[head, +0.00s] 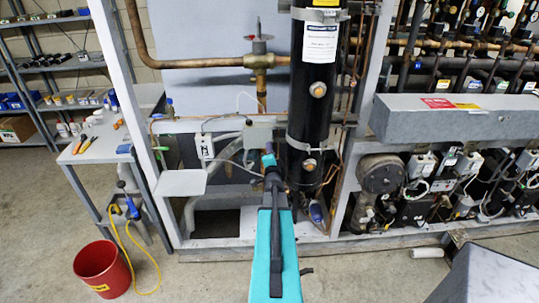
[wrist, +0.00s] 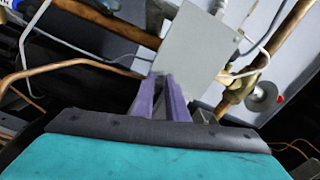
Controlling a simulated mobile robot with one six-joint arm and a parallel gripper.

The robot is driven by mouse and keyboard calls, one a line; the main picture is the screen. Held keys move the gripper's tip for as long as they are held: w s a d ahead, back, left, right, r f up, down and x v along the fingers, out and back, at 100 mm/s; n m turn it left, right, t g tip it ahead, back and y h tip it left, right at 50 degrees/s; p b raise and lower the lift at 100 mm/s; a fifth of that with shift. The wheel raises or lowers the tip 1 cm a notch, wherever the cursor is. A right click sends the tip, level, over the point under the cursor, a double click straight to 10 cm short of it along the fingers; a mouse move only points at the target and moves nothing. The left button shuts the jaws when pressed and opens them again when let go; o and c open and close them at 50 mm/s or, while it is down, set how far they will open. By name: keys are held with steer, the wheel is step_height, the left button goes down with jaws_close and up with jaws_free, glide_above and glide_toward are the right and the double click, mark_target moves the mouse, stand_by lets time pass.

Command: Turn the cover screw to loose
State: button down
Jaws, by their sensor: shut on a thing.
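The cover is a pale grey box (wrist: 197,48) in the upper middle of the wrist view. In the head view, the pale box (head: 259,131) sits left of the tall black cylinder, partly behind my gripper. My gripper (wrist: 164,78) has its two purple fingers drawn together with their tips at the lower left part of the cover. The cover screw is hidden at the fingertips, and its turn position cannot be seen. In the head view my gripper (head: 269,160) reaches forward to the box from below.
The black cylinder (head: 314,80) stands close right of my gripper. A copper pipe with a valve (head: 259,62) runs above; the valve's red-centred handle (wrist: 263,93) shows at right in the wrist view. A red bucket (head: 103,269) and yellow cord are on the floor at left.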

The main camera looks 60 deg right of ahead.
steer(key=shift+f+n+b, duration=0.2)
steer(key=shift+n+b, duration=0.8)
steer(key=shift+b, duration=0.5)
steer(key=shift+n+b, duration=0.5)
steer(key=shift+b, duration=0.35)
steer(key=shift+r, duration=0.15)
steer(key=c, duration=1.7)
jaws_free()
steer(key=shift+c, duration=0.2)
steer(key=shift+a, duration=0.1)
